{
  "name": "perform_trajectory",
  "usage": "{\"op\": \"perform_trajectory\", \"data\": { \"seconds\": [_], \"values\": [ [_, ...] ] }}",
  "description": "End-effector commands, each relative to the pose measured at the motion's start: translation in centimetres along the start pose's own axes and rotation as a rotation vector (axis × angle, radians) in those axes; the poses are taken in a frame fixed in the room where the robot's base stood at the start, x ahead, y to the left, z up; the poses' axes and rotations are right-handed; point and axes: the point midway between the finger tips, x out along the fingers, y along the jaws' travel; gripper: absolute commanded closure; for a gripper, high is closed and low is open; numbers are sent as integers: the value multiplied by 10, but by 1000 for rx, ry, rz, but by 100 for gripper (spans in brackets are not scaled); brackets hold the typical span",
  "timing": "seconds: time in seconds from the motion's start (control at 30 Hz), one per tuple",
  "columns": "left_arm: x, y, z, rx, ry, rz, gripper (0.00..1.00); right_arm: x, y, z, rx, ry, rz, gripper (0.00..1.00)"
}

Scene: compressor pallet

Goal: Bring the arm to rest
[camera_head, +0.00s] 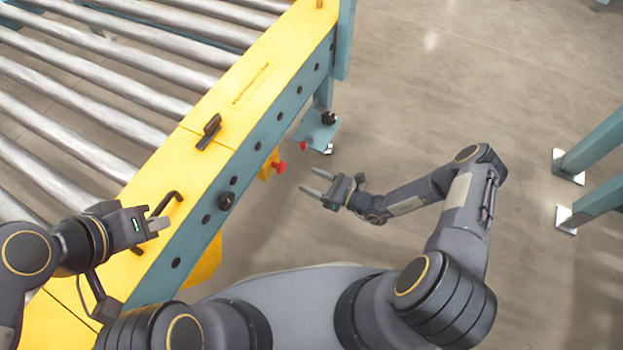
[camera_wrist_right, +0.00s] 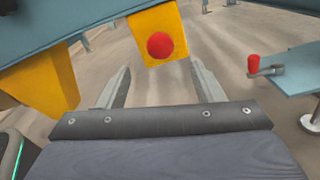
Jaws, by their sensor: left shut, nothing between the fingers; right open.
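My right gripper (camera_head: 314,183) is open and empty, held over the floor to the right of the conveyor frame. In the right wrist view its two fingers (camera_wrist_right: 160,88) are spread, with nothing between them. A red button (camera_wrist_right: 160,45) on a yellow box lies beyond the fingertips, apart from them; it also shows in the head view (camera_head: 279,167). My left gripper (camera_head: 158,226) is shut and empty over the yellow rail, close to a black handle (camera_head: 170,202). I cannot tell whether it touches the handle.
The roller conveyor (camera_head: 262,75) with its yellow and teal frame fills the left. A second red knob (camera_wrist_right: 253,63) sits by a teal foot plate (camera_head: 318,135). Teal posts (camera_head: 592,143) stand at the far right. The floor (camera_head: 440,90) between is clear.

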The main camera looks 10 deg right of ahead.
Motion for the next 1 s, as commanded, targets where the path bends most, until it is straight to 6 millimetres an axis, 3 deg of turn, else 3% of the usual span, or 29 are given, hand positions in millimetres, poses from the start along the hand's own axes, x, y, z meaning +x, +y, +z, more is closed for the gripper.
{"op": "perform_trajectory", "data": {
  "seconds": [0.3, 0.43, 0.67, 0.8, 1.0],
  "values": [
    [0, 0, 0, 0, 0, 0, 100, 0, 0, 1, -3, 1, 2, 39],
    [0, 0, 0, 0, 0, 0, 100, -2, -2, 21, -70, 16, 48, 39],
    [0, 0, 0, 0, 0, 0, 100, -21, 10, 120, -434, 118, 304, 39],
    [0, 0, 0, 0, 0, 0, 100, -40, 33, 180, -686, 206, 470, 39],
    [0, 0, 0, 0, 0, 0, 100, -76, 75, 250, -1041, 346, 667, 39]
  ]
}}
